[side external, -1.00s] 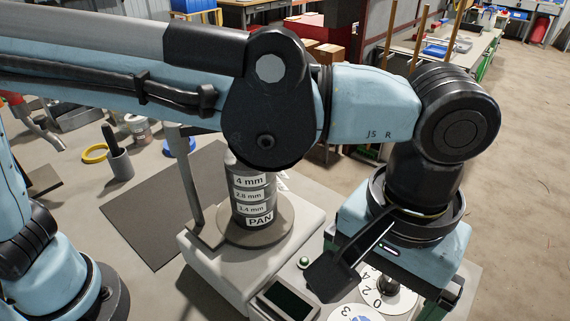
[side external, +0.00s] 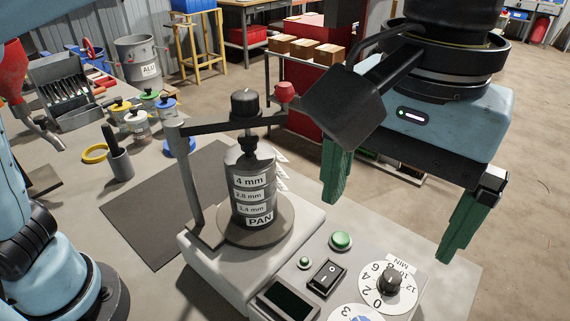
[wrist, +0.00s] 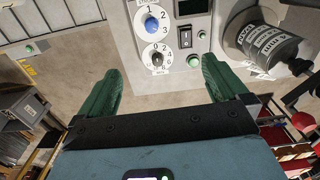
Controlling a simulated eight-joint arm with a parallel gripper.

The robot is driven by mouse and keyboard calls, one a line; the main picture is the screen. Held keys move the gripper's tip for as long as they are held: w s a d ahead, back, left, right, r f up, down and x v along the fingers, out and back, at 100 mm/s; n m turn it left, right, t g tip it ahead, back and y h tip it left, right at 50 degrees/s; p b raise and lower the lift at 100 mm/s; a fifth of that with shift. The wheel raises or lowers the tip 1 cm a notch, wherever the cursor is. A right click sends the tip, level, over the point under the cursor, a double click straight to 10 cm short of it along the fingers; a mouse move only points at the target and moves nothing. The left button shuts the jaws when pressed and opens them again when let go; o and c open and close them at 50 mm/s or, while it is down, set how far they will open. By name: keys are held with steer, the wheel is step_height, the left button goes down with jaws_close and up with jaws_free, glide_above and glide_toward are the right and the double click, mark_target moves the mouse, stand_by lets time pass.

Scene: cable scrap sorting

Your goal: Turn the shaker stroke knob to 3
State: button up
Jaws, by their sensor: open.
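The stroke knob (wrist: 151,24) is blue on a white dial with the numbers 1, 2 and 3 showing in the wrist view. Its pointer is too small to read. In the side external view only the top of its dial (side external: 345,312) shows at the bottom edge, with a bit of blue. My gripper (side external: 394,215) has green fingers, wide apart and empty, above the control panel. In the wrist view the open gripper (wrist: 160,72) is apart from the knob, which lies beyond the fingertips.
A black-knobbed minutes dial (side external: 390,282) sits beside the stroke dial. A rocker switch (side external: 326,278), green buttons (side external: 341,241) and a dark display (side external: 287,300) share the panel. The sieve stack (side external: 250,185) stands under a clamp arm (side external: 225,126) to the left.

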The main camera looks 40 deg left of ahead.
steer(key=a+r+n, duration=0.2)
steer(key=a, duration=0.7)
steer(key=s+a+r+n+g, duration=0.1)
steer(key=a+r+n, duration=0.1)
steer(key=a, duration=0.6)
steer(key=a+r+n, duration=0.2)
steer(key=a+r, duration=0.1)
steer(key=a, duration=0.6)
steer(key=shift+s+a+r+n+g, duration=0.1)
steer(key=shift+s+a+n+g, duration=0.1)
steer(key=shift+a+n+g, duration=0.15)
steer(key=w+a+f+m+t, duration=0.2)
steer(key=f+t, duration=0.1)
steer(key=f, duration=0.4)
steer(key=w+a+f+m+t, duration=0.1)
steer(key=a+f+m+t, duration=0.1)
steer(key=f, duration=0.5)
steer(key=w+a+f+m+t, duration=0.2)
steer(key=a+f+m+t, duration=0.1)
steer(key=f, duration=0.4)
steer(key=shift+w+a+f+t, duration=0.2)
steer(key=shift+w+a+t, duration=0.1)
steer(key=shift+a+t, duration=0.25)
